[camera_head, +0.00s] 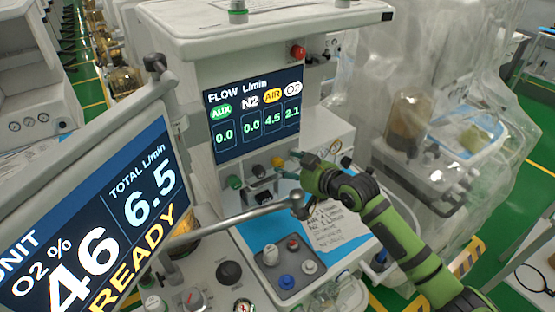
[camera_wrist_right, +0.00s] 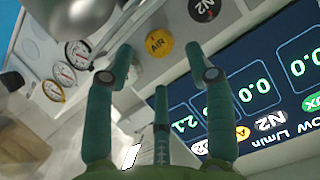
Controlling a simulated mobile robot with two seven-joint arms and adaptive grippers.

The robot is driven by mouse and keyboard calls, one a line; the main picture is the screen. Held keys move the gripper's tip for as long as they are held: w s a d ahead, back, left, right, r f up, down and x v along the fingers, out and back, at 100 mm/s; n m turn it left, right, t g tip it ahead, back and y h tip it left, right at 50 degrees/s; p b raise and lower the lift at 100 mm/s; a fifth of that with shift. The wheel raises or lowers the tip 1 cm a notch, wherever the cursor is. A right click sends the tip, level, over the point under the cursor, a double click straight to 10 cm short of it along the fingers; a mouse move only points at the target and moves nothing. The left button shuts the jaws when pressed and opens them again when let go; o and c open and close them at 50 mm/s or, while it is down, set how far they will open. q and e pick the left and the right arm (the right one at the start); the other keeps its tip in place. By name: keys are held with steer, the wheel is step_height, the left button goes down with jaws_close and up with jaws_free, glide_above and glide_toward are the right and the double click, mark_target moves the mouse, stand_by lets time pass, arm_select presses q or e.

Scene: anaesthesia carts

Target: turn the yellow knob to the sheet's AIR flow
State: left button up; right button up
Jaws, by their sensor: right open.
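The yellow knob (camera_head: 278,161) is on the cart's front panel below the flow display. In the right wrist view the yellow knob (camera_wrist_right: 158,42) bears the word AIR and sits just beyond my fingertips. My right gripper (camera_head: 291,165) is at the right of the knob, and its fingers (camera_wrist_right: 159,52) are spread apart on either side of it; I cannot tell whether they touch it. The flow display (camera_head: 254,113) reads AUX 0.0, N2 0.0, AIR 4.5 and O2 2.1. The handwritten sheet (camera_head: 337,232) lies on the worktop, partly behind my right arm, its figures hard to read. My left gripper is out of view.
A black N2 knob (camera_head: 259,170) and a green knob (camera_head: 234,182) sit left of the yellow one. A monitor (camera_head: 95,235) reads READY and TOTAL 6.5. Gauges (camera_wrist_right: 62,72) are nearby.

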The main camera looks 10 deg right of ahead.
mark_target(282, 164)
steer(key=p+x, duration=0.1)
steer(key=x, duration=0.3)
steer(key=shift+a, duration=0.1)
steer(key=shift+w+a+f, duration=0.1)
steer(key=shift+w, duration=0.15)
steer(key=shift+w+a+f, duration=0.1)
steer(key=shift+w, duration=0.05)
steer(key=c, duration=1.1)
steer(key=shift+o, duration=0.2)
steer(key=m+b, duration=0.1)
steer(key=m+y+b, duration=0.1)
steer(key=b, duration=0.1)
steer(key=shift+f, duration=0.25)
steer(key=shift+y+b, duration=0.4)
steer(key=shift+b, duration=0.05)
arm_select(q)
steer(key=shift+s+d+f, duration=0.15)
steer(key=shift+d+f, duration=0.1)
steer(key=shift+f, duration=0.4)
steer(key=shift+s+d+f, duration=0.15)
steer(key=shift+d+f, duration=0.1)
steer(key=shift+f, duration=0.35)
arm_select(e)
steer(key=shift+r+m, duration=0.3)
steer(key=shift+m, duration=0.1)
